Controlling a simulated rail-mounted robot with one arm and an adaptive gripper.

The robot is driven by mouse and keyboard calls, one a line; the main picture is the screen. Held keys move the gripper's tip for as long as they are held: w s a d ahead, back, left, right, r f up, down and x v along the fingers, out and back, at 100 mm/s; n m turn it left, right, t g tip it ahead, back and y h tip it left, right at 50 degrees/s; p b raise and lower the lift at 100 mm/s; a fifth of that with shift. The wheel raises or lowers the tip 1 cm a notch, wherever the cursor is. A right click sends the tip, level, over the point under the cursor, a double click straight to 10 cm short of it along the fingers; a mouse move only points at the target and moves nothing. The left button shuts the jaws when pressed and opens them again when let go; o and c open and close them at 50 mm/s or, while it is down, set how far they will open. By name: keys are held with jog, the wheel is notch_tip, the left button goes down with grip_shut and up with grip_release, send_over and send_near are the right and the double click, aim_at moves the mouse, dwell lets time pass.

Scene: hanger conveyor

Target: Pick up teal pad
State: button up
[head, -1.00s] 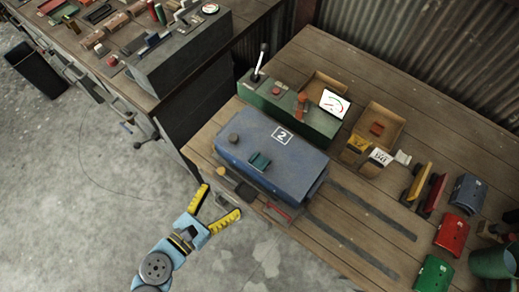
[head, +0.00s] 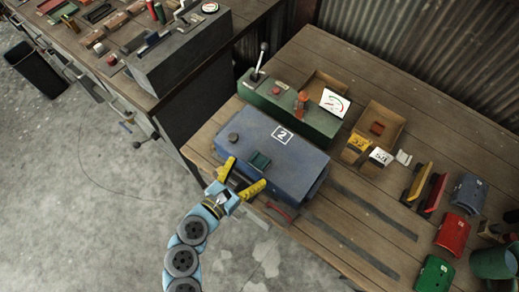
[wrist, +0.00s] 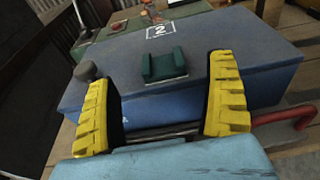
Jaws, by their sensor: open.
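The teal pad (head: 260,160) sits on top of the blue box (head: 290,172) marked 2, near the box's front edge. In the wrist view the teal pad (wrist: 164,66) shows between and beyond my fingers, with a raised rim on either side. My gripper (head: 246,176) has yellow fingers spread wide with nothing between them. It is at the front side of the blue box, just short of the pad. In the wrist view my gripper (wrist: 165,92) faces the pad, apart from it.
A dark round knob (wrist: 88,70) stands on the box left of the pad. A red handle (wrist: 290,116) sticks out at the right. A green control unit (head: 290,105) with a lever is behind the box. Small coloured boxes, such as the red one (head: 453,234), lie at the right.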

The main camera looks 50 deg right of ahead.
aim_at(258, 164)
jog(key=d, duration=0.1)
jog(key=d+f, duration=0.1)
jog(key=d, duration=0.1)
jog(key=shift+d+f, duration=0.2)
jog(key=shift+d, duration=0.6)
jog(key=c, duration=1.1)
